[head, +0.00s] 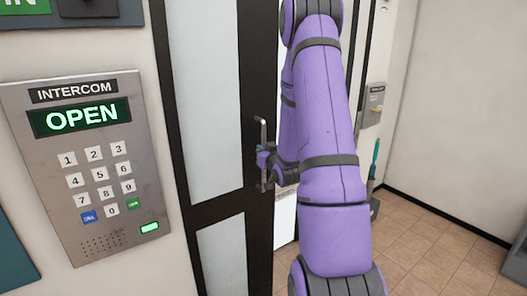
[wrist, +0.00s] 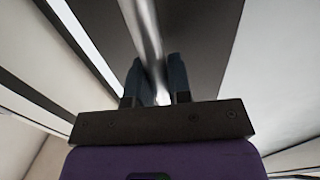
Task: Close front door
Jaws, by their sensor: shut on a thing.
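The front door (head: 211,90) has a dark frame and pale panels and stands at the middle left of the head view. Its upright metal handle (head: 263,135) is on the dark stile at the door's right side. My gripper (head: 264,165) is at the handle, partly hidden by my purple arm. In the wrist view, the two dark fingers of my gripper (wrist: 156,80) are on either side of the bright handle bar (wrist: 143,35), shut on it. The door's far edge is hidden behind my arm, and a gap into the room shows beside it.
An intercom panel (head: 90,165) reading OPEN is on the wall at the left. A small grey box (head: 374,103) hangs on the wall past the doorway, with a teal-handled tool (head: 374,160) below. Tiled floor (head: 430,245) is clear at the right.

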